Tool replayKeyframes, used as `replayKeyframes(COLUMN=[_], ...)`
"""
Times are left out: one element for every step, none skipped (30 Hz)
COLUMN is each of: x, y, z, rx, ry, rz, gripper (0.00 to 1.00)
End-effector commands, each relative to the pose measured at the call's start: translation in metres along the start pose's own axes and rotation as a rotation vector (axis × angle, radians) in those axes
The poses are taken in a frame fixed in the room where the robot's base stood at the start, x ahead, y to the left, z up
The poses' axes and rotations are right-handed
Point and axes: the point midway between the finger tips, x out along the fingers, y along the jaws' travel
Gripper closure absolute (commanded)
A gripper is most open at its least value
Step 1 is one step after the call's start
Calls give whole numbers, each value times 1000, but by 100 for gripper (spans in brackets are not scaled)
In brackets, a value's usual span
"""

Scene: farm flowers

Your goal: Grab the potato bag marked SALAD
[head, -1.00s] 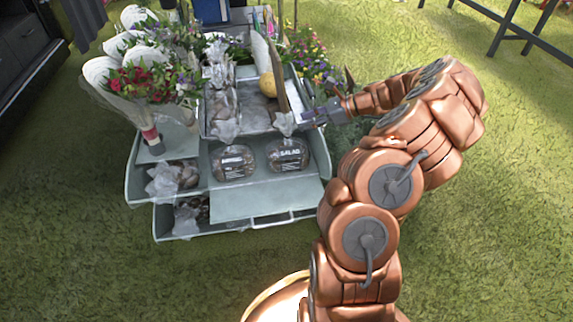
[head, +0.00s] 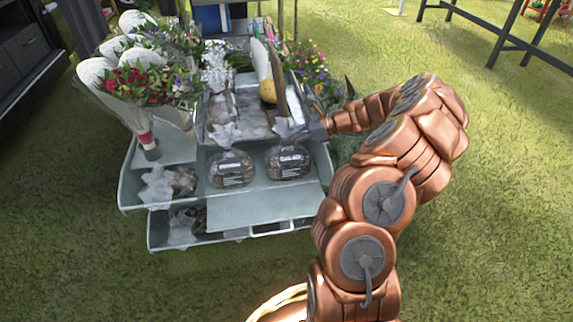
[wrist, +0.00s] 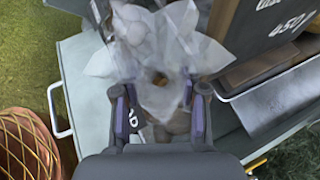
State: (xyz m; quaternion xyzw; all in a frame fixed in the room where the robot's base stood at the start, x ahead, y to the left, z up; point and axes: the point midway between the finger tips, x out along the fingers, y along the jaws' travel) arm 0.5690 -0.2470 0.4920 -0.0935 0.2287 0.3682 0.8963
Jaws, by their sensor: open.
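The potato bag marked SALAD (head: 288,163) stands in the stand's middle tier, on the right, with a dark label and a clear gathered top. A similar potato bag (head: 231,170) with another label stands to its left. In the wrist view the clear crinkled top of a bag (wrist: 160,60) lies between my fingers, with part of a dark label below it. My gripper (wrist: 158,97) is open around this plastic top. In the head view my gripper (head: 312,131) is at the upper right of the SALAD bag, mostly hidden by my wrist.
More bags (head: 168,184) lie at the left of the middle tier. Wrapped flowers (head: 140,80) stand at the upper left. An upright board (wrist: 262,35) and a metal tray edge are close to my right finger. Grass surrounds the stand.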

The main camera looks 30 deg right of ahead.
Motion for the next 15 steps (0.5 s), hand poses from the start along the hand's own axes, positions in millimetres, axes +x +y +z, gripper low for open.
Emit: replayKeyframes(x=[0,0,0,0,0,-1,-1,-1,-1,-1,-1,-1,-1,-1,-1], y=[0,0,0,0,0,0,0,0,0,0,0,0,0,-1,-1], z=[0,0,1,0,0,0,0,0,0,0,0,0,0,0,0], rx=[0,0,0,0,0,0,0,0,0,0,0,0,0,0,0], ry=[0,0,0,0,0,0,0,1,1,1,1,1,1,1,1], rz=[-1,-1,-1,-1,-1,-1,-1,-1,-1,-1,-1,-1,-1,-2,-2], gripper=[58,58,58,58,58,61,64,67,71,74,78,82,85,88,92])
